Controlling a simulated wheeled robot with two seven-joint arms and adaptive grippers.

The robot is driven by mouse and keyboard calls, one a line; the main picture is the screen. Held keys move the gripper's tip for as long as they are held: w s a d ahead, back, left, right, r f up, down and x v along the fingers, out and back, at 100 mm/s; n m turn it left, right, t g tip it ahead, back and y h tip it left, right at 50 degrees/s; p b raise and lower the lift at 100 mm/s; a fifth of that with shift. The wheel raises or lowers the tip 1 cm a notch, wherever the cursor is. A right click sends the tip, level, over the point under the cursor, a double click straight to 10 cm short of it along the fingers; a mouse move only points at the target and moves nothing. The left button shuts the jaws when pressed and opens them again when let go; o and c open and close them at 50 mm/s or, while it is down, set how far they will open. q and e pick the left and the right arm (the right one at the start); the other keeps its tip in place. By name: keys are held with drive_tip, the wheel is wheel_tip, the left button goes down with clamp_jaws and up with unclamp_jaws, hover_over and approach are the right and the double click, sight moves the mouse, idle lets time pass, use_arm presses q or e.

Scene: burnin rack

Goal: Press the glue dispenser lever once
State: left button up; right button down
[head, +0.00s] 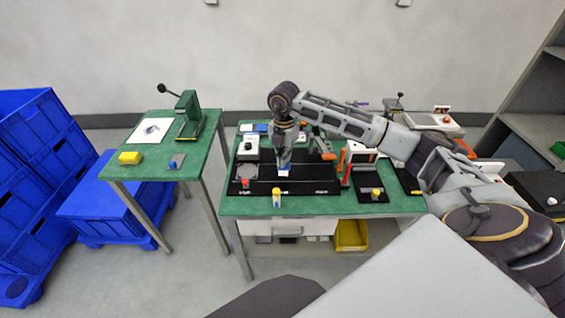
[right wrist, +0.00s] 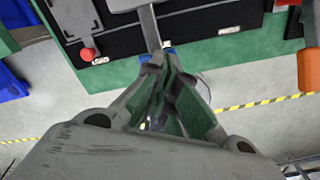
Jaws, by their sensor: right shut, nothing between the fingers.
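My right gripper (head: 284,166) points down over the black board on the middle green table. In the right wrist view its fingertips (right wrist: 160,64) are together with nothing held between them. A small white and blue piece (head: 284,172) shows right at the tips, and a grey bar (right wrist: 149,24) runs up to them in the wrist view. I cannot tell whether the fingers touch it, or whether it is the glue dispenser lever. The fingers and wrist hide part of this spot. My left gripper is not in view.
A red knob (right wrist: 88,54) stands left of the gripper on the black board (head: 315,184). A white box (head: 247,148) with a dark dial stands behind. A yellow-topped post (head: 276,196) is at the front edge. A green press (head: 190,115) stands on the left table.

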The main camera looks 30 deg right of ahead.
drive_tip(key=shift+f+b, duration=0.75)
drive_tip(key=shift+f, duration=0.55)
idle(0.4)
drive_tip(key=shift+r, duration=0.2)
drive_tip(key=shift+r+p, duration=1.15)
drive_tip(key=shift+r, duration=0.55)
wheel_tip(320, 180, up, 8)
drive_tip(key=p, duration=0.4)
drive_tip(key=shift+s+f+p, duration=0.2)
drive_tip(key=shift+f+p, duration=0.05)
drive_tip(key=shift+p, duration=0.05)
idle(0.4)
drive_tip(key=shift+a, duration=0.15)
idle(0.4)
